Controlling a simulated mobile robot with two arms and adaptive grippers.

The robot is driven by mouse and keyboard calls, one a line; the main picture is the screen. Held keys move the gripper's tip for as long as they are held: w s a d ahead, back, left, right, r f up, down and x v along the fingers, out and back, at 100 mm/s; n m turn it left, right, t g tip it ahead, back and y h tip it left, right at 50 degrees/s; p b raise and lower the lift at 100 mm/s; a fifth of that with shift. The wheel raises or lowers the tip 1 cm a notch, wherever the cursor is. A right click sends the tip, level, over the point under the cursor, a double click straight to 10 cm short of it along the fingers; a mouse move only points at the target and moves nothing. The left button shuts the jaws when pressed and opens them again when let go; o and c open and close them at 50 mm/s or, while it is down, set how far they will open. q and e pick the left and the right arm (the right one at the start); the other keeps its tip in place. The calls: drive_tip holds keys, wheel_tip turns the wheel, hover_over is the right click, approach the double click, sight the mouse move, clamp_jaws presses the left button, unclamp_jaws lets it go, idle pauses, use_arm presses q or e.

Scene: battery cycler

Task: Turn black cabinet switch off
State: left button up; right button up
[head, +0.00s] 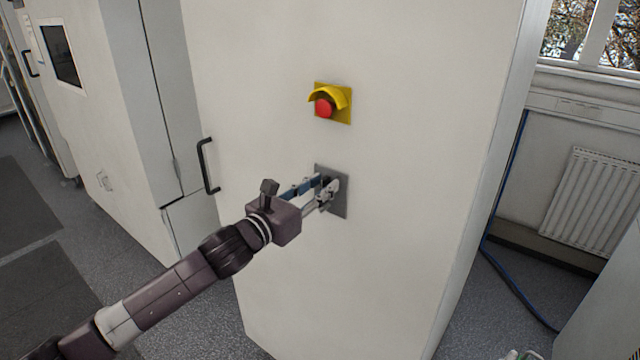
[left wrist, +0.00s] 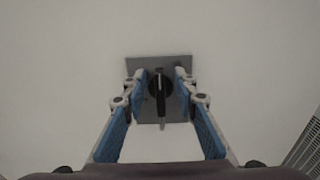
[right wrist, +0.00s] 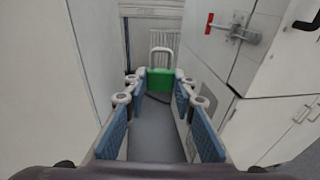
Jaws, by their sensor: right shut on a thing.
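The black switch handle (left wrist: 160,97) sits on a grey square plate (head: 339,205) on the front of a tall white cabinet (head: 400,270). In the left wrist view the handle points straight down the picture. My left gripper (head: 327,188) is at the plate, with its blue-padded fingers apart, one on each side of the handle. I see a gap between each finger and the handle. In the head view the gripper mostly hides the handle. My right gripper (right wrist: 158,76) is shut on a green padlock (right wrist: 160,80) with a pale shackle, away from the switch.
A red emergency button (head: 324,108) under a yellow guard is above the switch plate. A black door handle (head: 208,167) sticks out to the left. A radiator (head: 594,203) and blue cable (head: 497,215) are at right. A red-handled latch (right wrist: 230,27) is on another cabinet.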

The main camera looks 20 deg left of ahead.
use_arm(q)
drive_tip(key=shift+c, duration=0.7)
clamp_jaws()
drive_tip(key=shift+n, duration=0.3)
drive_tip(key=shift+w+a+f+n+p, duration=0.1)
drive_tip(key=shift+a+f+n+p, duration=0.35)
drive_tip(key=shift+n, duration=2.45)
drive_tip(key=shift+w+a+f+n+p, duration=0.2)
drive_tip(key=shift+n+p, duration=0.4)
drive_tip(key=shift+n, duration=2.3)
drive_tip(key=shift+w+a+f+n+p, duration=0.1)
drive_tip(key=shift+a+f+n+p, duration=0.35)
drive_tip(key=shift+n, duration=2.45)
drive_tip(key=shift+d+r, duration=0.1)
drive_tip(key=shift+d, duration=0.05)
